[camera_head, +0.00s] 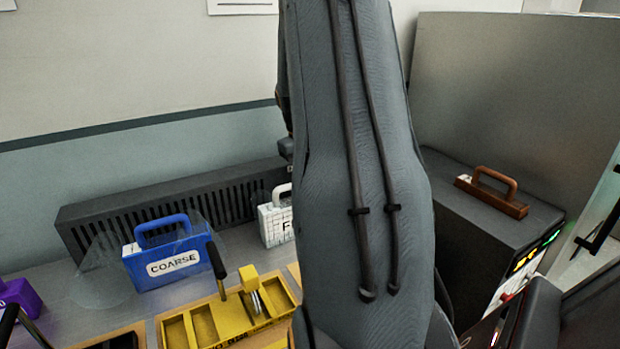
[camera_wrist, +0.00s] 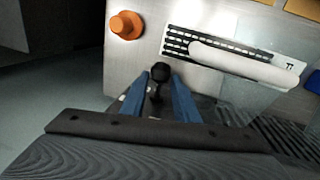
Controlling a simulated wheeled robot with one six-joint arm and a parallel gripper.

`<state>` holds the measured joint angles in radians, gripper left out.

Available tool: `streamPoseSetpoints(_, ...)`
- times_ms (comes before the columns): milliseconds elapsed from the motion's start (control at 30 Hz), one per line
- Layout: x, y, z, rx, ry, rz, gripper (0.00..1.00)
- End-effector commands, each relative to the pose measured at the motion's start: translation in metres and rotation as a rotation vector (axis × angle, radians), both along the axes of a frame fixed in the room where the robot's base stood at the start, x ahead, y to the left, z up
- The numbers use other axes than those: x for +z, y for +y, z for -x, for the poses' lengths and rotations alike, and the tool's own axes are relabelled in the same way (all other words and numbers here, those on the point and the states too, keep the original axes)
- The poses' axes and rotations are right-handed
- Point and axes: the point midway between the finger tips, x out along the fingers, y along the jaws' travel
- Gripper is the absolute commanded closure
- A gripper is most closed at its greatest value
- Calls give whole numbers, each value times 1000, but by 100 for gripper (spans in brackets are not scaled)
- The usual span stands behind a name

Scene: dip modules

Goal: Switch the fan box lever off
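In the wrist view a lever with a round black knob (camera_wrist: 160,72) stands near the edge of a grey metal surface. My gripper (camera_wrist: 157,88) has its two blue fingers spread, one on each side of the lever's dark stem. I see a gap between the fingers and the stem, and cannot tell if either touches. No label shows that this is the fan box lever. In the head view my arm fills the middle and hides my gripper and this lever. A dark box (camera_head: 480,220) with a brown handle (camera_head: 495,190) and lit indicators stands at the right.
The head view shows a blue COARSE box (camera_head: 165,262), a partly hidden white box (camera_head: 274,222), a yellow tray (camera_head: 205,325) and a purple object (camera_head: 20,297).

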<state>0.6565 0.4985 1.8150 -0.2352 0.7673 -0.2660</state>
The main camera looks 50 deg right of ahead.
Motion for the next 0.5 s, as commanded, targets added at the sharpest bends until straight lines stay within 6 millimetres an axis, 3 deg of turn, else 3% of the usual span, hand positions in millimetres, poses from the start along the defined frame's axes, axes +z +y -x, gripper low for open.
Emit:
streamPoseSetpoints(300, -3, -1, 0, -1, 0, 0, 74)
streamPoseSetpoints(433, -3, -1, 0, -1, 0, 0, 96)
streamPoseSetpoints(500, -3, 0, 0, -1, 0, 0, 100)
